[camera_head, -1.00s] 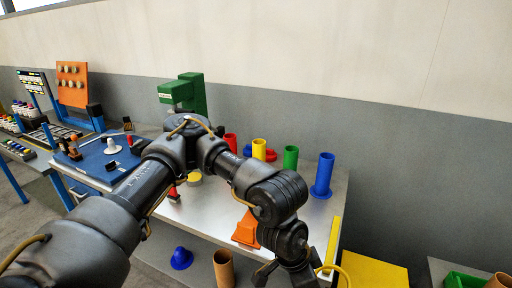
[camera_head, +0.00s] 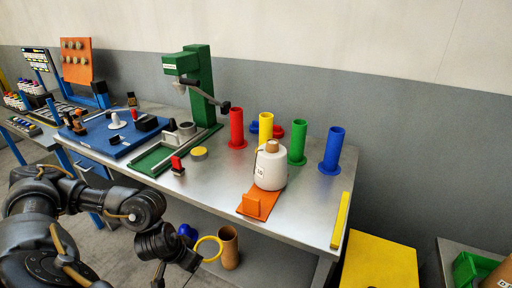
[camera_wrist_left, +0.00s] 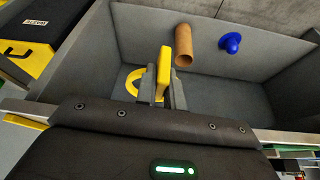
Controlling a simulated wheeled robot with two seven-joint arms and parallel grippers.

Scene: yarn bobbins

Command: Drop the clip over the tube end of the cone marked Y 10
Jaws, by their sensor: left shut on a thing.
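A white yarn cone (camera_head: 270,171) stands upright on an orange stand (camera_head: 257,203) on the metal table. Its brown tube end (camera_head: 272,145) points up and is bare. The cone's label is too small to read fully. My left gripper (camera_head: 191,261) is low at the front of the table, left of and below the cone. It is shut on the yellow clip (camera_head: 207,238), a ring with a tab. In the left wrist view the clip's tab (camera_wrist_left: 164,62) is between the fingers (camera_wrist_left: 162,88), with part of the ring behind. My right gripper is not in view.
A green press (camera_head: 200,75) with a lever stands behind the cone to the left. Red (camera_head: 237,128), yellow (camera_head: 265,128), green (camera_head: 297,142) and blue (camera_head: 332,150) tubes stand behind it. A brown tube (camera_head: 229,247) and blue piece (camera_head: 187,233) lie below the tabletop.

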